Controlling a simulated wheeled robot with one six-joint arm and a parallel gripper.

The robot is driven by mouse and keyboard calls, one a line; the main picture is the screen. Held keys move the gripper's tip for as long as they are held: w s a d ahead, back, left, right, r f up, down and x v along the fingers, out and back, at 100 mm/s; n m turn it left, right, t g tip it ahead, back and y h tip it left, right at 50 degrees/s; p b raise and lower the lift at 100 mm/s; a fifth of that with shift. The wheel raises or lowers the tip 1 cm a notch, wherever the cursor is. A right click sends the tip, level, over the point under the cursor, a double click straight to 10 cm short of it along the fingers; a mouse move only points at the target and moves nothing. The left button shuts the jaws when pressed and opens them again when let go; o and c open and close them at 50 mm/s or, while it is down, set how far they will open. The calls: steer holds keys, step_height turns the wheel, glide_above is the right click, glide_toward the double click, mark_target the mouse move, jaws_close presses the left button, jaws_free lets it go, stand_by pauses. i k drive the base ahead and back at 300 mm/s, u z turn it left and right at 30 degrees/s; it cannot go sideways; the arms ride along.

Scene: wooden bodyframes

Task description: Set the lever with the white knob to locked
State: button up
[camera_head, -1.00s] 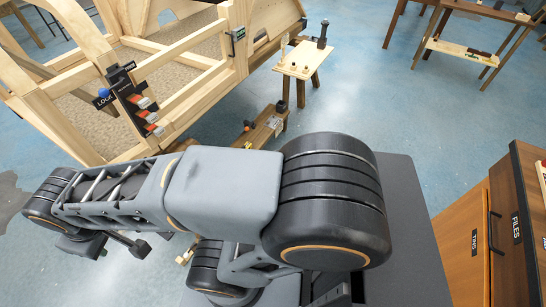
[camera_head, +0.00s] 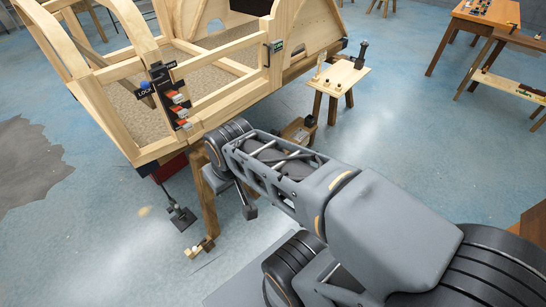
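A black lever plate (camera_head: 168,96) is mounted on the near post of the wooden bodyframe (camera_head: 228,100). It carries LOCK and FREE labels.
A small wooden stool (camera_head: 343,75) with pegs stands right of the bodyframe. A low wooden box (camera_head: 298,131) is on the floor behind my arm. A dark-footed rod (camera_head: 181,217) stands below the frame's corner. Blue floor is open at left and right.

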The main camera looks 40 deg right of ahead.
mark_target(195, 248)
steer(key=z, duration=0.85)
steer(key=i, duration=1.4)
steer(key=u, duration=1.45)
steer(key=k, duration=0.75)
steer(key=u, duration=0.25)
steer(key=i, duration=0.35)
steer(key=u, duration=0.15)
